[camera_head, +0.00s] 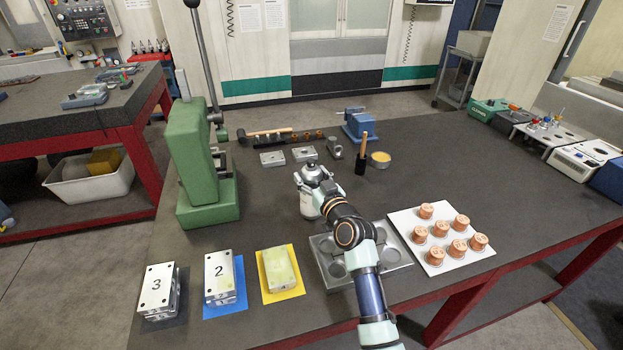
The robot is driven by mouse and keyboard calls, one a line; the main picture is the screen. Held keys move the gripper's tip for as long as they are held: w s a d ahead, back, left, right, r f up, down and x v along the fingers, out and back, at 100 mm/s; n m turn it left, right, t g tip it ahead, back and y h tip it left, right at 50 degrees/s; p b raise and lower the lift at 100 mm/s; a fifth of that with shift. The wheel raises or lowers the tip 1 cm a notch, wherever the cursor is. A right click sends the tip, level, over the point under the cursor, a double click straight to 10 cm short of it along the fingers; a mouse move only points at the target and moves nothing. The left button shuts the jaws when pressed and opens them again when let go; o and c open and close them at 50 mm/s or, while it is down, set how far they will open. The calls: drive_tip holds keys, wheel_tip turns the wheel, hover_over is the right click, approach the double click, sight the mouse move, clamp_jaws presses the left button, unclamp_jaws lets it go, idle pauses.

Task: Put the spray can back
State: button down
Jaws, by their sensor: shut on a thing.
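My arm reaches in from the front edge of the table, and its wrist is over the middle of the tabletop. My gripper (312,190) is at its far end, with the fingers mostly hidden by the wrist. It is shut on the spray can (307,208), of which only a pale, silvery part shows just below the wrist. I cannot tell whether the can's bottom touches the table.
A grey plate with round recesses (398,248) lies partly under my arm. Right of it, a white board (408,217) bears several copper cylinders. Blocks on coloured mats stand front left. A green press (205,160) stands left.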

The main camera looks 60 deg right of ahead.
drive_tip(key=shift+f, duration=0.15)
drive_tip(key=shift+c, duration=0.8)
unclamp_jaws()
drive_tip(key=shift+s+a+r, duration=0.1)
drive_tip(key=shift+s+r, duration=0.05)
drive_tip(key=shift+r, duration=0.1)
drive_tip(key=p+v, duration=0.2)
drive_tip(key=v, duration=0.9)
drive_tip(key=shift+s+a+p, duration=0.25)
drive_tip(key=shift+p, duration=0.05)
